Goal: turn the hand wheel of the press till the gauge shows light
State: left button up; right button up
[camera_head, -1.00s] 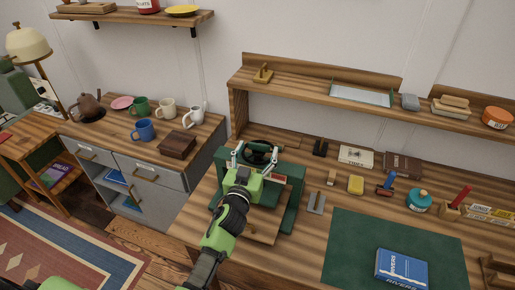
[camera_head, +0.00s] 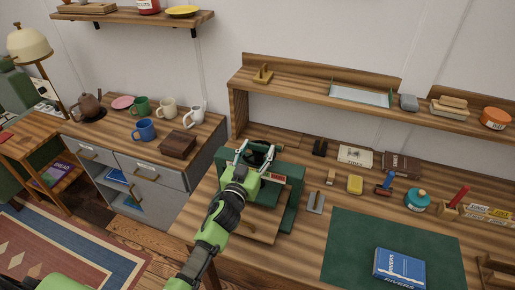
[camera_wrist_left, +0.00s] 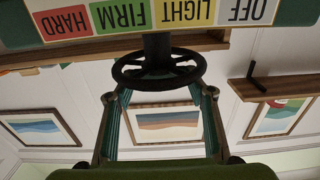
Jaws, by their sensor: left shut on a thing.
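The green press (camera_head: 292,208) stands on the workbench, with its dark hand wheel (camera_head: 262,147) on top. My left gripper (camera_head: 256,152) reaches over the press and is shut on the hand wheel. In the left wrist view, the two fingers sit at opposite sides of the wheel's dark rim (camera_wrist_left: 160,83). The gauge strip (camera_wrist_left: 150,20) shows there upside down, with red HARD, green FIRM, yellow LIGHT and white OFF fields. I cannot make out a pointer on it, so the reading is unclear. My right gripper is not in view.
A grey metal piece (camera_head: 315,201) lies right of the press. A raised shelf (camera_head: 300,93) runs behind. A cabinet with mugs stands left.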

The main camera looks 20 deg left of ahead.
pick_arm(q)
jog(key=h, duration=0.1)
jog(key=m+h+p, duration=0.2)
jog(key=shift+a+r, duration=0.25)
jog(key=shift+a, duration=0.05)
jog(key=shift+w+a+f+m+g+h+p, duration=0.1)
jog(key=shift+m+g+h+p, duration=0.15)
jog(key=shift+m+h, duration=0.3)
jog(key=shift+a+f+m+g+h+p, duration=0.15)
jog(key=shift+m+g+h, duration=0.15)
jog(key=shift+h, duration=0.35)
jog(key=shift+m+g+h, duration=0.35)
jog(key=shift+m+h, duration=0.4)
jog(key=shift+h, duration=0.25)
jog(key=shift+m+g+h+b, duration=0.8)
jog(key=shift+m+h+b, duration=0.15)
jog(key=shift+h, duration=0.45)
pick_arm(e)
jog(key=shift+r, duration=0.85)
pick_arm(q)
jog(key=shift+r, duration=0.1)
jog(key=o, duration=1.1)
jog(key=shift+d, duration=0.1)
